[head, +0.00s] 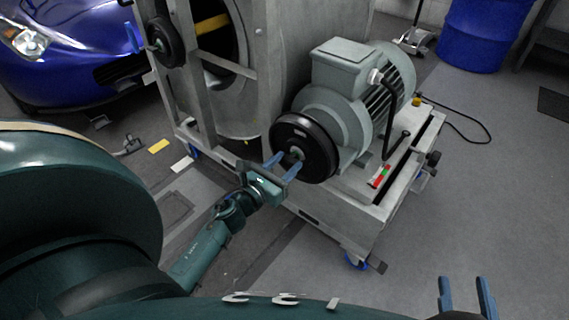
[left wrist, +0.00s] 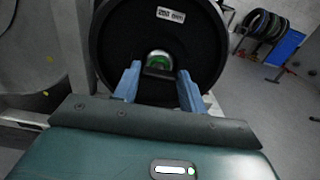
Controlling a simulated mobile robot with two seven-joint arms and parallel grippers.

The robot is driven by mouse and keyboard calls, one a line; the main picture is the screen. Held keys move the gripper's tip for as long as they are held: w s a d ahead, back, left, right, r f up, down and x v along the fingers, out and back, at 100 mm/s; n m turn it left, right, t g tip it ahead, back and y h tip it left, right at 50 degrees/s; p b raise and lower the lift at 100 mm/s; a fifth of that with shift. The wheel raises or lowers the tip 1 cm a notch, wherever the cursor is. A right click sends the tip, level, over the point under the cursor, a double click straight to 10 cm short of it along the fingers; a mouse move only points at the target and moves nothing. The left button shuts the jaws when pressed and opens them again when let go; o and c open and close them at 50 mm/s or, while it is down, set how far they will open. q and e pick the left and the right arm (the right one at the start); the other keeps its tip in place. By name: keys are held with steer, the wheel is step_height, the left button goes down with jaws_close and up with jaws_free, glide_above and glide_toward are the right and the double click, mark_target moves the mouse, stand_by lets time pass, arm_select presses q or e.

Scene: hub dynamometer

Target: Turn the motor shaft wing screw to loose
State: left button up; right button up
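The motor (head: 345,95) is a grey-green unit on a wheeled cart, with a black pulley (head: 318,165) on its shaft end. At the pulley's centre is the wing screw (head: 296,154), small and green; it also shows in the left wrist view (left wrist: 159,61) with a dark bar across its lower part. My left gripper (head: 283,166) is open in front of the pulley, its blue fingers spread to either side of the screw, seen in the left wrist view (left wrist: 159,82). I cannot tell whether they touch it. My right gripper (head: 465,285) is open and empty at the bottom right.
The grey cart (head: 345,215) stands on blue castors. A large metal frame (head: 290,50) with another black pulley (head: 164,42) rises at the left of the motor. A blue car (head: 70,55) and a blue barrel (head: 485,35) are behind.

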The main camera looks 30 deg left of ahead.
arm_select(q)
steer(key=c, duration=0.5)
